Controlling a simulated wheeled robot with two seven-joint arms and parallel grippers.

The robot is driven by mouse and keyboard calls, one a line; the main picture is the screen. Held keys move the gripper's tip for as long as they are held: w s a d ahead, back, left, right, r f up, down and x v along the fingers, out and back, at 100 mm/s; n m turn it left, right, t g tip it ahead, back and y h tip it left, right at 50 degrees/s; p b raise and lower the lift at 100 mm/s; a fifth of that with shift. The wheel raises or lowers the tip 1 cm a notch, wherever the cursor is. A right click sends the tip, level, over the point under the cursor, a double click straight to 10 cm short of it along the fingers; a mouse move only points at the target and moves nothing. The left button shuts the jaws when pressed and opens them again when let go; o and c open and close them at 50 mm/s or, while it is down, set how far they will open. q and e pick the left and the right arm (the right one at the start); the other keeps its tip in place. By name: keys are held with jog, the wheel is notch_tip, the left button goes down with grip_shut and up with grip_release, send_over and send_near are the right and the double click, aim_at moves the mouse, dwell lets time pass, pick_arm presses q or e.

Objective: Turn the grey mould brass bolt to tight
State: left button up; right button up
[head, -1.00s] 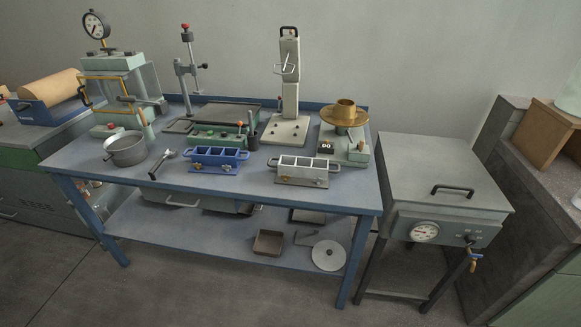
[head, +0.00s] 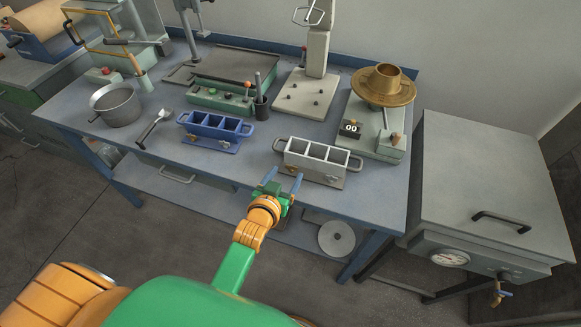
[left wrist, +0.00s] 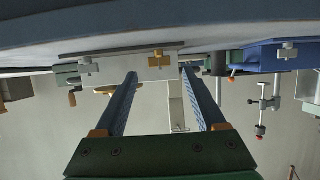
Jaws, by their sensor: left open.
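The grey mould (head: 322,151), a block with open compartments and end handles, sits near the bench's front edge. It also shows upside down in the left wrist view (left wrist: 140,70). Its brass bolt (head: 291,168) is on the left of its front face; in the left wrist view the brass bolt (left wrist: 158,61) lies between the fingertips in line of sight. A paler bolt (left wrist: 88,66) is on the same face. My left gripper (head: 284,176) is open and empty at the bench's front edge, apart from the mould. My right gripper is not in view.
A blue mould (head: 213,124) stands left of the grey one. A black pen-like holder (head: 261,108) and a counter block (head: 350,129) stand behind. A grey oven-like box (head: 485,185) is at the right. The bench top (head: 255,155) is clear between the moulds.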

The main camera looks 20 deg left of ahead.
aim_at(291, 167)
pick_arm(q)
jog(key=x, duration=0.2)
jog(key=shift+w+f, duration=0.35)
jog(key=shift+w, duration=0.15)
jog(key=shift+s, duration=0.15)
jog(key=c, duration=0.4)
grip_shut()
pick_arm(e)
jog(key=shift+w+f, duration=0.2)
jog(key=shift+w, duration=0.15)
pick_arm(q)
jog(key=shift+r, duration=0.2)
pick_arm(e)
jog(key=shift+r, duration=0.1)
